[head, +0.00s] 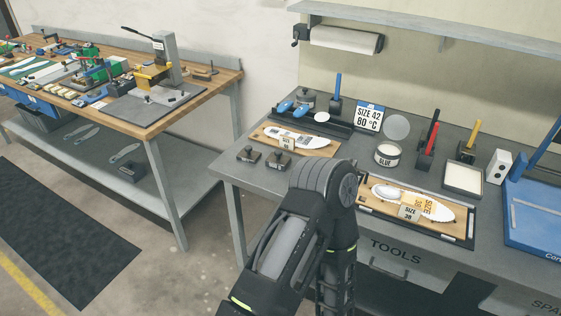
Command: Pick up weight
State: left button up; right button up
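Two small dark blocks with knobs on top, which look like weights, stand side by side near the left front edge of the grey bench (225,172). One is the left weight (248,155) and the other is the right weight (278,159). Both are upright on the bench top, just in front of a wooden board (262,134) with a white insole shape. A bent arm of mine fills the lower middle of the view, right of the weights. Neither of my grippers is in view.
A second wooden board (375,208) with a white form and a SIZE 38 tag lies right of my arm. A wooden workbench (150,118) is at left.

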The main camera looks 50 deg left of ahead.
aim_at(276, 160)
jog(key=u, duration=2.25)
jog(key=i+l, duration=0.1)
jog(key=l, duration=0.25)
jog(key=i+l, duration=0.1)
jog(key=l, duration=0.25)
jog(key=i+l, duration=0.1)
jog(key=l, duration=0.25)
jog(key=i+l, duration=0.1)
jog(key=l, duration=0.25)
